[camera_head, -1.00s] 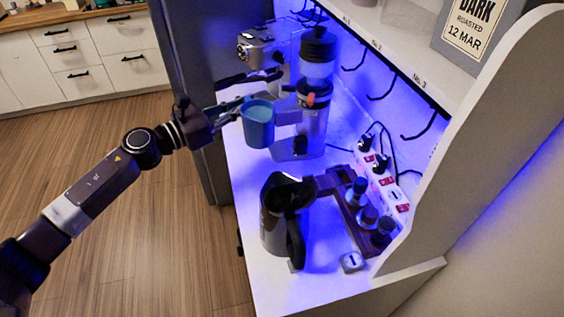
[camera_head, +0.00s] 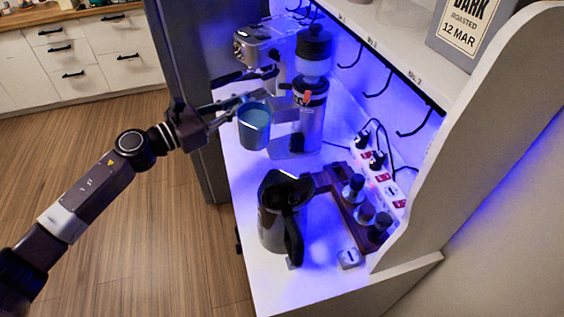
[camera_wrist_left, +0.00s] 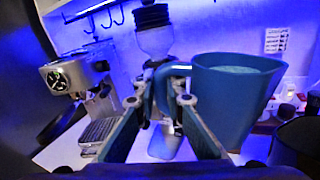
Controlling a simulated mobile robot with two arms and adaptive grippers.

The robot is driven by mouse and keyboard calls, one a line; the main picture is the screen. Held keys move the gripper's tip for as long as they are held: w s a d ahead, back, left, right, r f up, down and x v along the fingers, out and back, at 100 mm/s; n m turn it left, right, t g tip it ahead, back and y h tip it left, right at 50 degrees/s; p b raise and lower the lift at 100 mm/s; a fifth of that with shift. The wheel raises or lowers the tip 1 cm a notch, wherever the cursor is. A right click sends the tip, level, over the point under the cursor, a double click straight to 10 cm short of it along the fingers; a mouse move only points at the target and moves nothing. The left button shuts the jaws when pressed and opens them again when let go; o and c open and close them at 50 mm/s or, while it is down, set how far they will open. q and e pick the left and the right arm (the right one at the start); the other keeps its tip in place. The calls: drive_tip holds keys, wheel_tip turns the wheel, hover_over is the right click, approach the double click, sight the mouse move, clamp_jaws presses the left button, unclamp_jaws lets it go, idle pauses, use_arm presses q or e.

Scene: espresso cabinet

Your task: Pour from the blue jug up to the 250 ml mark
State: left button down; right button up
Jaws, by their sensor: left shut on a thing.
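The blue jug (camera_head: 254,131) hangs in the air above the white counter, in front of the grinder, roughly upright. It also shows large at the right of the left wrist view (camera_wrist_left: 232,108), with a pale blue surface inside near its rim. My left gripper (camera_head: 229,110) is shut on the jug's handle, left of its body; the fingers show in the left wrist view (camera_wrist_left: 163,98). I see no 250 ml mark in either view, and no vessel that I can identify as the one bearing it. My right gripper is not in view.
A grinder (camera_head: 313,92) and espresso machine (camera_head: 256,48) stand behind the jug. A dark kettle (camera_head: 272,226) stands nearer on the counter (camera_head: 262,280), beside a wooden rack of tools (camera_head: 336,186). A power strip (camera_head: 385,178) with cables runs along the wall.

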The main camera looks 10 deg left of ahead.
use_arm(q)
drive_tip(key=shift+s+d+r+m, duration=0.1)
drive_tip(key=shift+s+r+m, duration=0.05)
drive_tip(key=shift+r+m, duration=0.2)
drive_tip(key=shift+s+d+r+m+h, duration=0.2)
drive_tip(key=shift+s+r+m, duration=0.15)
drive_tip(key=shift+r+m, duration=0.15)
drive_tip(key=shift+s+d+r+m+h, duration=0.1)
drive_tip(key=shift+s+d+r+m, duration=0.1)
drive_tip(key=shift+s+r+m, duration=0.25)
idle(0.4)
drive_tip(key=shift+s+d+r+m+p, duration=0.3)
drive_tip(key=shift+s+d+r+m, duration=0.2)
drive_tip(key=shift+s+r+m, duration=0.3)
drive_tip(key=shift+s+d+r+m+p, duration=0.3)
drive_tip(key=shift+s+d+r+m, duration=0.2)
drive_tip(key=shift+r+m, duration=0.3)
drive_tip(key=shift+s+r+h, duration=0.1)
drive_tip(key=shift+r+h, duration=0.05)
drive_tip(key=shift+h, duration=0.25)
drive_tip(key=shift+s+d+r+m, duration=0.2)
drive_tip(key=shift+s+r+m, duration=0.15)
drive_tip(key=shift+r+m, duration=0.15)
drive_tip(key=shift+s+r+t, duration=0.1)
drive_tip(key=shift+t, duration=0.2)
drive_tip(key=shift+s+d+r+m, duration=0.25)
drive_tip(key=shift+s+r+m, duration=0.05)
drive_tip(key=shift+m, duration=0.1)
